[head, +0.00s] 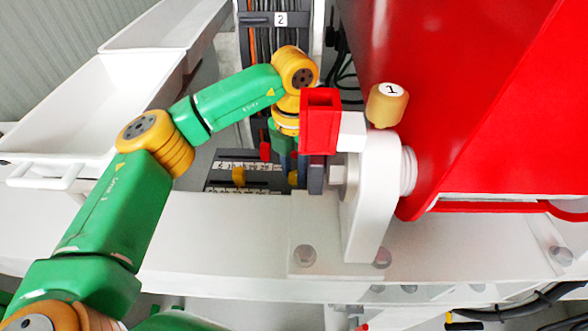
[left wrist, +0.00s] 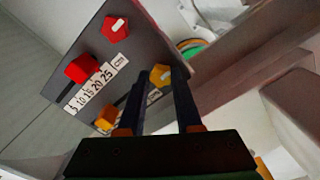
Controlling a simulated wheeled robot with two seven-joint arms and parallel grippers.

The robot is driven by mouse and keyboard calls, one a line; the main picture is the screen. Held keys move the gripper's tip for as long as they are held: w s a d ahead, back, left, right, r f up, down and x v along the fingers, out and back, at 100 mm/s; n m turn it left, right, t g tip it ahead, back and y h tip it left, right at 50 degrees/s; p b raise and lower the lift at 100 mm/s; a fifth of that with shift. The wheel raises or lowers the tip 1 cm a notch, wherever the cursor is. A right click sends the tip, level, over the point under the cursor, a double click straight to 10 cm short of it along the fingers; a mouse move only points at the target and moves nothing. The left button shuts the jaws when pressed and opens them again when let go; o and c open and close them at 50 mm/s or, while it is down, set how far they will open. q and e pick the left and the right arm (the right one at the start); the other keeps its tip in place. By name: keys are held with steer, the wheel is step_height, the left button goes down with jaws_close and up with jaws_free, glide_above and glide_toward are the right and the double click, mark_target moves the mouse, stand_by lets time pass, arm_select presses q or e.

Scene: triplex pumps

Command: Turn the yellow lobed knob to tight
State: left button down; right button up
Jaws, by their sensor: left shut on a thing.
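A dark panel (left wrist: 135,55) with a white number scale shows in the left wrist view. The yellow lobed knob (left wrist: 160,75) with a pale pointer mark sits on it between the fingertips of my left gripper (left wrist: 160,80), which is shut on it. In the head view the knob (head: 292,179) shows only in part beside my left gripper (head: 287,163), which reaches down to the panel (head: 222,184). The exact finger contact and the knob's dial marks are too small to tell. My right gripper is in neither view.
A second yellow knob (left wrist: 105,118), a red lobed knob (left wrist: 116,29) and a red block-like knob (left wrist: 82,68) share the panel. A red block (head: 320,120) on a white mount stands close right of my left wrist. White trays (head: 60,110) lie left, a big red housing (head: 470,90) right.

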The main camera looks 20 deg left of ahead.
mark_target(294, 174)
arm_select(q)
steer(key=shift+w+r, duration=0.1)
stand_by(0.4)
steer(key=c, duration=0.6)
jaws_free()
step_height(294, 174, up, 7)
steer(key=shift+b, duration=0.6)
